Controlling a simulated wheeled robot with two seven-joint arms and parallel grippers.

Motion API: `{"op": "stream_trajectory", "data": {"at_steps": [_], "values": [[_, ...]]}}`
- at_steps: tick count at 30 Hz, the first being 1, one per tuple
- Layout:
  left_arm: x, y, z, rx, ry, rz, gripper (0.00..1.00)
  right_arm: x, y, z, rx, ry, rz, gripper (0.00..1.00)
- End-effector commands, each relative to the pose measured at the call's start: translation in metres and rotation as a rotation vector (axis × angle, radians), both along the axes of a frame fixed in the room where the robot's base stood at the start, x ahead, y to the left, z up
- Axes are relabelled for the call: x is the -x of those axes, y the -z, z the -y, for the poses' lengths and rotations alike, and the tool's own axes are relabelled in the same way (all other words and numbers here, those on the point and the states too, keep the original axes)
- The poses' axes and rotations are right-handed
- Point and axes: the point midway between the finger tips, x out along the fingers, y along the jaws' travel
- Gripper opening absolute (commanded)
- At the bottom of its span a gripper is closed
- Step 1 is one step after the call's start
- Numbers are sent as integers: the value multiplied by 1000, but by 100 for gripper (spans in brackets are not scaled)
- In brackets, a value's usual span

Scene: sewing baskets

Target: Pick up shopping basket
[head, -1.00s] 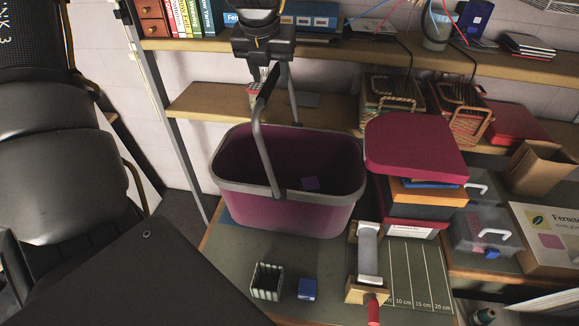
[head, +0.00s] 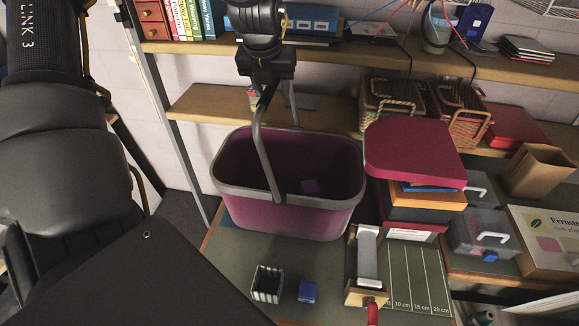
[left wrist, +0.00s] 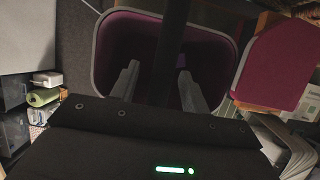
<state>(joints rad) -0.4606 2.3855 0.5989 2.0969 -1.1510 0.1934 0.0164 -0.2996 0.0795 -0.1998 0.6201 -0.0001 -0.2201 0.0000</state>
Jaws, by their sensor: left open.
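The shopping basket is a magenta tub with a grey rim (head: 285,215) standing on the green table in the head view. Its grey handle (head: 265,160) is raised, with a dark grip at the top. My left gripper (head: 275,105) is over the grip, pointing down, its fingers open and apart. In the left wrist view, the dark handle grip (left wrist: 172,50) runs between the two grey fingers (left wrist: 158,88), with the basket (left wrist: 110,48) below. I cannot tell whether a finger touches the grip. A small purple block (head: 310,186) lies inside the basket. My right gripper is out of view.
A magenta lid-like slab (head: 415,150) tops a stack of boxes right of the basket. A striped cup (head: 267,284), a blue box (head: 307,292) and a wooden-ended tool (head: 367,262) stand in front. Shelves (head: 200,102) rise behind it.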

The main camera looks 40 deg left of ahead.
Motion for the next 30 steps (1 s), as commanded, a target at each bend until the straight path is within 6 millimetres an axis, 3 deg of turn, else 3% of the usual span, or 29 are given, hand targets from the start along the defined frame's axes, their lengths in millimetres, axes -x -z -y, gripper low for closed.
{"op": "stream_trajectory", "data": {"at_steps": [21,30], "values": [[0,3,0,0,0,0,46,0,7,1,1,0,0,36],[0,3,0,0,0,0,7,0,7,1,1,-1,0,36]]}}
